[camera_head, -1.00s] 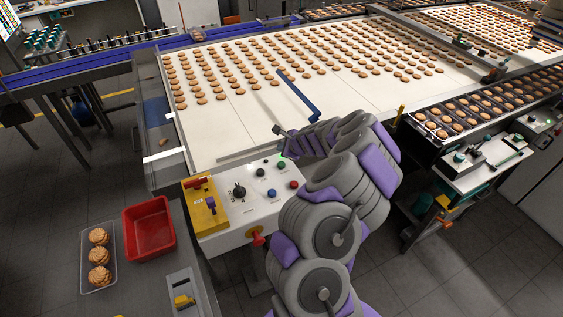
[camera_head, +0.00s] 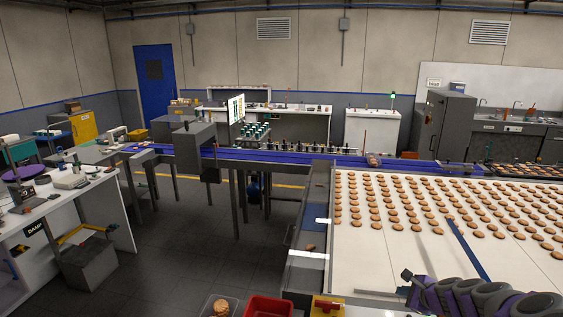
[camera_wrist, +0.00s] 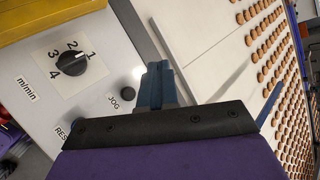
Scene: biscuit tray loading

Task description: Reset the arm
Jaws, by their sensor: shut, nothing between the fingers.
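My gripper (camera_wrist: 158,82) is shut and empty in the wrist view. Its fingers are close together, above or beside the white control panel (camera_wrist: 112,95). The panel carries a black dial (camera_wrist: 70,63) marked 1 to 4 and a dark button (camera_wrist: 128,94) near the word JOG. In the head view my grey and purple arm reaches in from the bottom right, with my gripper (camera_head: 407,275) at its left end, in front of the pale biscuit belt (camera_head: 365,262). Whether the gripper touches the panel cannot be told.
Rows of biscuits (camera_head: 455,205) lie on the belt, with a blue bar (camera_head: 467,249) across it. A red bin (camera_head: 268,307) and a clear tray (camera_head: 207,304) show at the bottom edge. A blue conveyor (camera_head: 285,155) runs behind. Open floor (camera_head: 200,250) lies left of the belt.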

